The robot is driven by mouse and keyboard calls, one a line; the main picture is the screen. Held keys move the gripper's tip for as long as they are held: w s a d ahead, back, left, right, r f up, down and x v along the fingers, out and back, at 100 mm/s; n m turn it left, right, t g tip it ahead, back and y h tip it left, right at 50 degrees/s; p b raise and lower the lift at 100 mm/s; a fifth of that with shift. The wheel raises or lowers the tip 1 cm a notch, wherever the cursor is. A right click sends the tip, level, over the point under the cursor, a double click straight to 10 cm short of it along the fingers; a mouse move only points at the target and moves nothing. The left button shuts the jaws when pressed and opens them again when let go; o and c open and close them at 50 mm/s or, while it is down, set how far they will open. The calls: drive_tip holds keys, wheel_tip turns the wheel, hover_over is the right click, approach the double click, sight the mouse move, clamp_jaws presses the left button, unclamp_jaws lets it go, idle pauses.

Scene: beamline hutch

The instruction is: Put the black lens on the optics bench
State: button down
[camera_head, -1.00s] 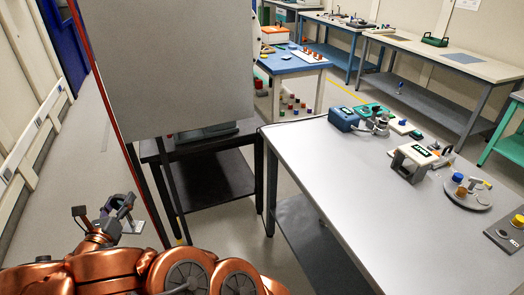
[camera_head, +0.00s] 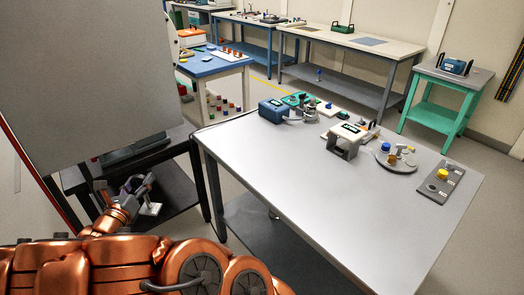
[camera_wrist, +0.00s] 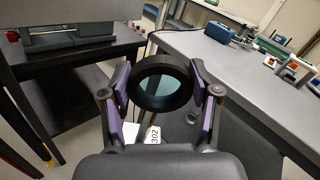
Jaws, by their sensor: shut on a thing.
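My gripper (camera_head: 137,187) is shut on the black lens, low at the left in the head view. In the wrist view the lens is a thick black ring (camera_wrist: 162,101) with bluish glass, between the purple-sided fingers of my gripper (camera_wrist: 160,78). A pale foot with a label reading 302 (camera_wrist: 154,137) shows below the ring; in the head view a pale foot (camera_head: 150,208) hangs under the fingers. The nearest table is a long grey-topped one (camera_head: 300,180), to the right of my gripper. I cannot tell from the pictures which table is the optics bench.
The grey table carries a blue box (camera_head: 272,111), a white instrument (camera_head: 345,138), a round tray (camera_head: 398,166) and a grey plate (camera_head: 440,182). Its near part is clear. A grey panel (camera_head: 85,80) and dark stand (camera_head: 180,182) are at left. A green table (camera_head: 435,117) stands behind.

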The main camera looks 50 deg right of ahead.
drive_tip(key=s+d+r+m+g+h+b, duration=0.15)
drive_tip(key=s+d, duration=0.25)
drive_tip(key=d, duration=0.5)
drive_tip(key=s+d+r+m+g+b, duration=0.1)
drive_tip(key=s+d+g+b, duration=0.25)
drive_tip(key=d, duration=0.55)
drive_tip(key=s+d+r+m+g+h+b, duration=0.1)
drive_tip(key=s+d+m+g, duration=0.1)
drive_tip(key=s+d, duration=0.5)
drive_tip(key=s+d+r+m+g+b, duration=0.1)
drive_tip(key=s+d+m+g+b, duration=0.15)
drive_tip(key=s+d, duration=0.65)
drive_tip(key=s+d+r+m+g+b, duration=0.1)
drive_tip(key=s+d+m+g+b, duration=0.2)
drive_tip(key=s+d, duration=0.65)
drive_tip(key=d+f, duration=0.2)
drive_tip(key=d, duration=0.4)
drive_tip(key=d+f+n+g+p, duration=0.1)
drive_tip(key=d+f, duration=0.1)
drive_tip(key=d, duration=0.4)
drive_tip(key=shift+d+f, duration=0.3)
drive_tip(key=shift+d, duration=0.1)
